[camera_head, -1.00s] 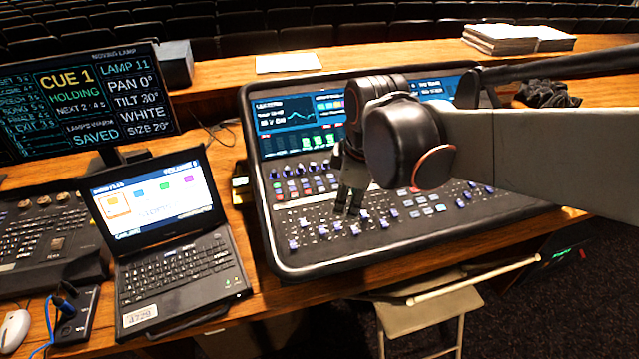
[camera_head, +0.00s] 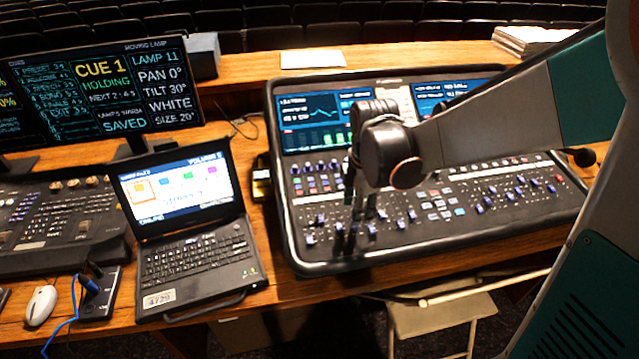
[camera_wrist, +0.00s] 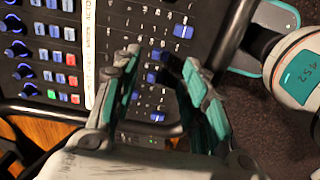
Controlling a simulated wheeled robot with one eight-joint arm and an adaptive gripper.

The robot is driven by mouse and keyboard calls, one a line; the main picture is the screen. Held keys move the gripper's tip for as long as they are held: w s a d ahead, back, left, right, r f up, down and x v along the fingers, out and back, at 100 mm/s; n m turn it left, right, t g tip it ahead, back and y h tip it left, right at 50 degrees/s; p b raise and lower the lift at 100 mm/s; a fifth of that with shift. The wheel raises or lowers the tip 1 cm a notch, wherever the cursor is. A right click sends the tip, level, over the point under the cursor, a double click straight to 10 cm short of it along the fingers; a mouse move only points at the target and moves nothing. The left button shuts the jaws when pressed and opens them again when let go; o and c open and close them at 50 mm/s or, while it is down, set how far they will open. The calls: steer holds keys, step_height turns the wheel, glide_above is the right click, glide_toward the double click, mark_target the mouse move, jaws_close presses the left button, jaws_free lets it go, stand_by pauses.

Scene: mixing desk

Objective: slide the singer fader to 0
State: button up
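The mixing desk (camera_head: 283,205) stands on the wooden table and has several blue-capped faders along its front part. I cannot read a label that marks the singer fader. In the wrist view several blue fader caps show, one at upper right (camera_wrist: 182,31), one between my fingers (camera_wrist: 151,78) and one lower down (camera_wrist: 157,117). My gripper (camera_wrist: 162,60) is open, with its two fingers apart over this fader area and nothing held. In the head view my gripper (camera_head: 357,205) points down over the left-front faders. Contact with a cap cannot be told.
A laptop (camera_head: 195,255) stands left of the desk, with a lighting console (camera_head: 65,215) and a monitor (camera_head: 110,95) farther left. A folding chair (camera_head: 440,310) is below the front edge. Papers (camera_head: 312,60) lie behind the desk.

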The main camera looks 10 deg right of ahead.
steer(key=f, duration=0.1)
steer(key=f+b, duration=0.1)
steer(key=f, duration=0.3)
steer(key=shift+w+f+b, duration=0.25)
steer(key=shift+b, duration=0.1)
steer(key=shift+c, duration=0.6)
jaws_close()
